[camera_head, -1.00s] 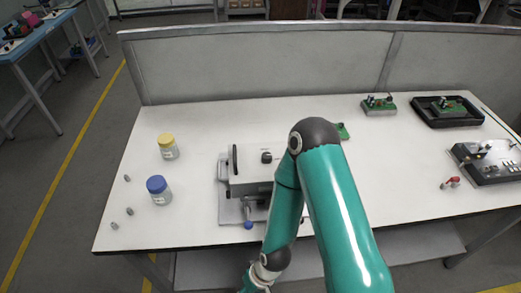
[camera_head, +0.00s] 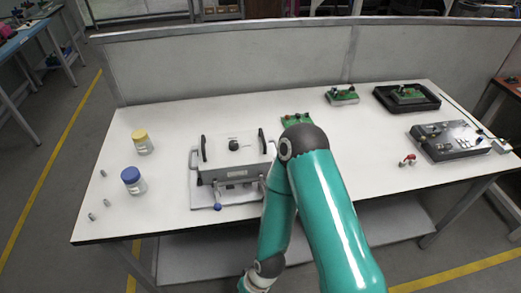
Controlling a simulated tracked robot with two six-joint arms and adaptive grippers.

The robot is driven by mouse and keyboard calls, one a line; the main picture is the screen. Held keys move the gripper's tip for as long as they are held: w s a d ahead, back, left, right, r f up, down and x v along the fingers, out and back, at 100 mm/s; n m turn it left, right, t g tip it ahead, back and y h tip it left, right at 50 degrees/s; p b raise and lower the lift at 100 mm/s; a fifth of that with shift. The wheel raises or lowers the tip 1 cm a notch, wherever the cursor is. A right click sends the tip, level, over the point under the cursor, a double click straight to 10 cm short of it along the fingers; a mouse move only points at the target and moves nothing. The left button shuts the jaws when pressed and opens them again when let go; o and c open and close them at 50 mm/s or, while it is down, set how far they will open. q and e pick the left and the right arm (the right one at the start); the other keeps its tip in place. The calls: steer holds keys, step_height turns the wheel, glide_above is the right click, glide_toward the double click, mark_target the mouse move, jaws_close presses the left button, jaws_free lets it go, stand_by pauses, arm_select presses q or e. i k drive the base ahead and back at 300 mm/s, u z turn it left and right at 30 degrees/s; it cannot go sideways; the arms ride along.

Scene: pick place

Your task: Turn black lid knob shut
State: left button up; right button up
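The black lid knob (camera_head: 234,145) sits on top of the white lid (camera_head: 218,154) of a box fixture on the table. The lid lies flat and has a black handle at each side. In front of the fixture a lever with a blue ball end (camera_head: 217,207) hangs over its grey base plate (camera_head: 240,210). My teal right arm covers the fixture's right front edge. Its gripper is below the bottom edge of the picture or hidden. My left gripper is not in view.
Two jars, one yellow-capped (camera_head: 142,141) and one blue-capped (camera_head: 132,180), stand at left beside small metal pieces. Green boards (camera_head: 342,95), a black tray (camera_head: 382,103), a dark panel device (camera_head: 455,142) and a small red part (camera_head: 408,159) are at right. A partition (camera_head: 230,65) closes the back.

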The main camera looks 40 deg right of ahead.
mark_target(233, 145)
steer(key=z, duration=0.05)
steer(key=k, duration=1.35)
steer(key=z, duration=0.35)
steer(key=i, duration=1)
steer(key=u, duration=0.1)
